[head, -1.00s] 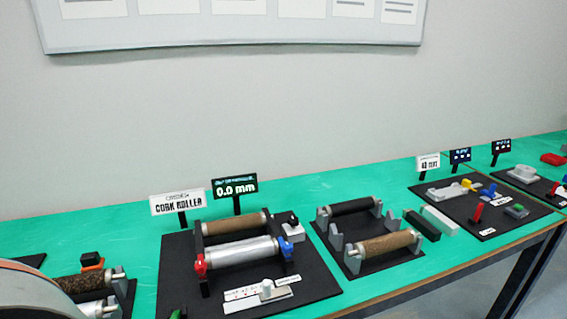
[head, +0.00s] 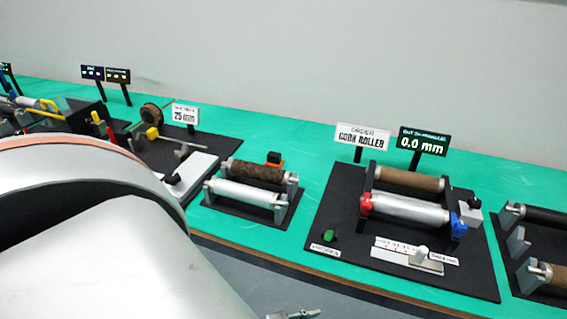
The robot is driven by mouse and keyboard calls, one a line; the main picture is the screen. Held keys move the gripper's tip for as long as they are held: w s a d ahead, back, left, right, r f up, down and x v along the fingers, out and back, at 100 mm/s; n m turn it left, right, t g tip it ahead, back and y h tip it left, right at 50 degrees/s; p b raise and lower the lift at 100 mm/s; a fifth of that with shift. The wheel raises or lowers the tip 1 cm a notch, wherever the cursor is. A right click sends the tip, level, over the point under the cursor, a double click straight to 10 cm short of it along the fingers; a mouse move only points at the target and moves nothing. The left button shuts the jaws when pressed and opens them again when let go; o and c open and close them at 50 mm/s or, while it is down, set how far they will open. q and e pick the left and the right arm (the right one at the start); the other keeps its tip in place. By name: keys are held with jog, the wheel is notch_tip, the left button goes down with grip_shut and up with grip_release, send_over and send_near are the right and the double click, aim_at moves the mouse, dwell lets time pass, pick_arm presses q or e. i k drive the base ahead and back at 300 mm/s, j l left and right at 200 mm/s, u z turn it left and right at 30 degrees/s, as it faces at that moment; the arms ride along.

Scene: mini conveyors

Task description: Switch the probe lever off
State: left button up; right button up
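A red upright lever (head: 110,134) and a yellow-topped upright lever (head: 96,118) stand on the dark station at the far left. Their labels cannot be read, so I cannot tell which, if either, is the probe lever. My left arm covers the lower left of the view and hides part of that station. A small grey metal part (head: 293,314) at the bottom edge looks like a piece of my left gripper; its fingers are cut off. My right gripper does not show.
The green table (head: 240,132) runs across the view. A cork roller station (head: 325,215) with a 0.0 mm display (head: 420,141), a green button (head: 329,236) and a slider (head: 422,254) stands at right. A roller pair (head: 246,193) stands in the middle. A "25 mm" sign (head: 186,115) stands behind.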

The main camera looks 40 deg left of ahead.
aim_at(328, 236)
jog(key=k+u, duration=0.25)
jog(key=u, duration=0.15)
jog(key=k+u, duration=0.3)
jog(key=u, duration=0.15)
jog(key=k, duration=0.3)
